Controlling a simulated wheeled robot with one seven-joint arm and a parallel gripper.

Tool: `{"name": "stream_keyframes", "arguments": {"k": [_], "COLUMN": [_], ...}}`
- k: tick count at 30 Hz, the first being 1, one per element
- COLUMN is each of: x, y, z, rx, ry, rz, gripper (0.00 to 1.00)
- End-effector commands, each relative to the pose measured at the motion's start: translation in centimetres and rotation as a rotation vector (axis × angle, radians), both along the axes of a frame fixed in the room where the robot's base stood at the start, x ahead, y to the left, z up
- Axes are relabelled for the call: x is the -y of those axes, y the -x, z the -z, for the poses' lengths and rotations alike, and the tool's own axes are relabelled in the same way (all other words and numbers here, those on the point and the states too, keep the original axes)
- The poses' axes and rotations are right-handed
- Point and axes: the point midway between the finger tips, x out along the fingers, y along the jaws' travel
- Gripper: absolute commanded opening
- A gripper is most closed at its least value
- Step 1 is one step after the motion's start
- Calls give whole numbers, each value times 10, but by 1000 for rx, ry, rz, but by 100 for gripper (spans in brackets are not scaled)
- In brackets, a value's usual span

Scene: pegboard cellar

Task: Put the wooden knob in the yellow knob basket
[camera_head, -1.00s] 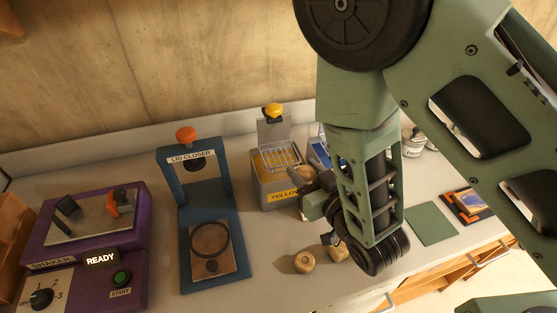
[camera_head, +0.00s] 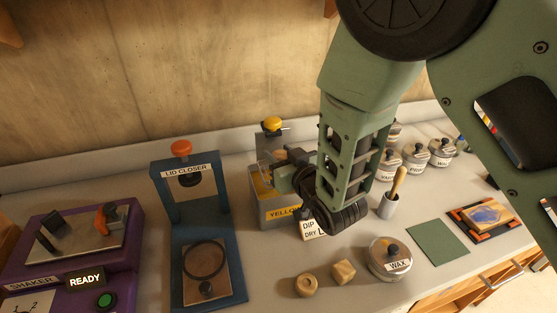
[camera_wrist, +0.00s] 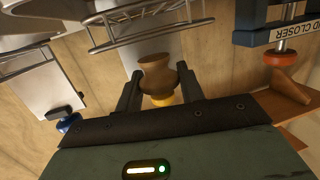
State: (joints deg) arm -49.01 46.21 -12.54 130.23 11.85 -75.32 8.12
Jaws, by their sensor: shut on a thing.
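A brown wooden knob (camera_wrist: 156,72) with a narrow waist is held between the two fingers of my gripper (camera_wrist: 160,84) in the wrist view. In the head view my gripper (camera_head: 284,165) is above the grey tank labelled YELLOW (camera_head: 279,213); the arm partly hides the tank. A wire basket (camera_wrist: 140,30) shows just beyond the knob in the wrist view. I cannot tell whether the knob touches it. A yellow ball handle (camera_head: 271,124) stands at the back of the tank.
A blue lid closer (camera_head: 212,232) and a purple shaker (camera_head: 120,255) stand to the left. Two wooden knobs, one round (camera_head: 306,285) and one faceted (camera_head: 343,271), lie in front. A wax tin (camera_head: 388,262), brush cup (camera_head: 388,207) and green mat (camera_head: 437,239) are to the right.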

Motion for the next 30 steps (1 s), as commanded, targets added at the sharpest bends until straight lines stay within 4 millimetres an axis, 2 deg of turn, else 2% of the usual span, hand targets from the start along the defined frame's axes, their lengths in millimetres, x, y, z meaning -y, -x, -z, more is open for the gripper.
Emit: {"name": "stream_keyframes", "arguments": {"k": [4,9,14,26,27,29,30], "x": [-7,-6,-5,-5,-6,-5,-6], "y": [-13,-11,-11,-11,-11,-11,-11], "z": [-2,22,34,40,39,38,38], "rx": [2,-3,-1,0,0,0,0], "ry": [0,5,2,-1,0,0,0], "rz": [0,-1,0,0,0,0,-1], "gripper": [17,17,17,17,46,60,60]}}
